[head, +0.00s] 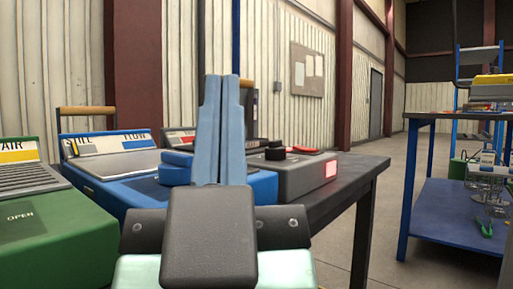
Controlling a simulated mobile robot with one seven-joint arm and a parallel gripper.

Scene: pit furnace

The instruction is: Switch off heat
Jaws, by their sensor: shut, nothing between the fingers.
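My gripper (221,80) is in the middle of the head view, its two pale blue fingers pointing up and pressed together with nothing between them. Behind it to the right is a grey box (300,182) with a black knob (275,153), a red part (304,150) on top and a lit red-pink square (331,169) on its front. A sign with a red patch (178,139) stands behind; my fingers hide part of it, and I cannot read it. I cannot tell whether the fingers touch anything.
A blue box (115,190) with a round blue knob (177,168) and a sign reading FLOW is left of my gripper. A green box (45,235) marked AIR and OPEN is farther left. The dark table (350,178) ends at right; floor is clear before a blue shelf (450,215).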

